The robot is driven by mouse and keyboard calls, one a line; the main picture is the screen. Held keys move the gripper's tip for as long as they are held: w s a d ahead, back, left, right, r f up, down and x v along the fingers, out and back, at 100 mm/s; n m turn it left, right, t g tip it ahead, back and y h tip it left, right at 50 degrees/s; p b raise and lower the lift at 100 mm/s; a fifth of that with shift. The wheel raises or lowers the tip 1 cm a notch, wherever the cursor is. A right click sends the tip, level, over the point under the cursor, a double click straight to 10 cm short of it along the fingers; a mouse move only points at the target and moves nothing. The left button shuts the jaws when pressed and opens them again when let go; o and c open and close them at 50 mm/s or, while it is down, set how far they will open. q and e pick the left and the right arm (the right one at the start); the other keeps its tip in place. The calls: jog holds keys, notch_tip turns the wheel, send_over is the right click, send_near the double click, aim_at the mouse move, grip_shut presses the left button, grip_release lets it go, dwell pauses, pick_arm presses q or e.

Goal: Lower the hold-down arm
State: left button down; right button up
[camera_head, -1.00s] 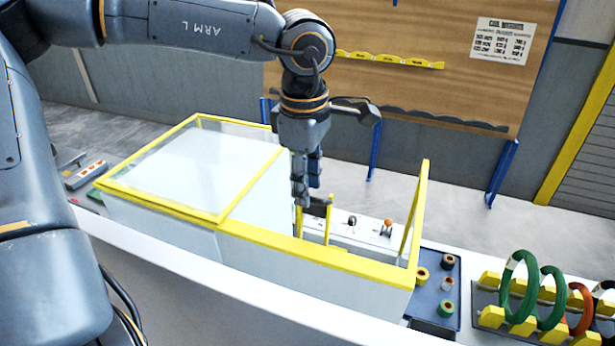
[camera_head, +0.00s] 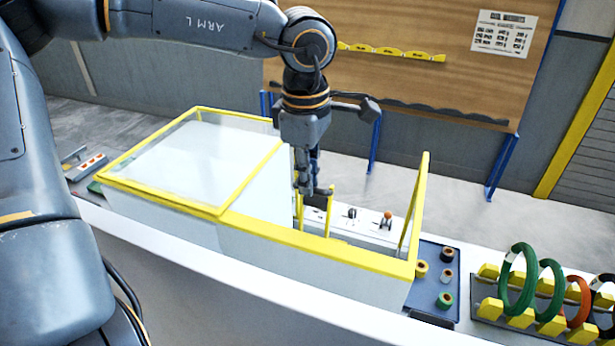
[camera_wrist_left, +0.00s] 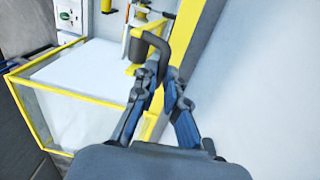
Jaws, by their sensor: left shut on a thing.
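The hold-down arm shows in the left wrist view as a dark grey bent bar (camera_wrist_left: 155,42) with its end between my left fingertips. In the head view only a short dark piece of it (camera_head: 323,190) shows beside the fingers, above the yellow-edged enclosure (camera_head: 330,247). My left gripper (camera_head: 308,188) points down inside the enclosure opening, right of the clear-topped part. It is shut on the hold-down arm, as the left wrist view (camera_wrist_left: 166,76) also shows. The enclosure wall and fingers hide most of the arm's lower end. My right gripper is not in view.
A yellow upright frame (camera_head: 415,205) stands at the enclosure's right end. A panel with a dark knob (camera_head: 351,213) and an orange knob (camera_head: 387,217) lies inside. A blue tray (camera_head: 432,285) with small rolls and a rack of coils (camera_head: 518,282) are further right.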

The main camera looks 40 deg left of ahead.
pick_arm(q)
jog(key=w+a+f+b, duration=0.2)
jog(key=w, duration=0.9)
jog(key=shift+a, duration=0.4)
jog(key=c, duration=1.4)
grip_release()
jog(key=shift+s, duration=0.15)
jog(key=shift+c, duration=0.2)
jog(key=shift+s, duration=0.15)
jog(key=shift+r, duration=0.1)
jog(key=r, duration=1.1)
jog(key=shift+s+d+r, duration=0.1)
jog(key=shift+s+r, duration=0.25)
jog(key=shift+r, duration=0.05)
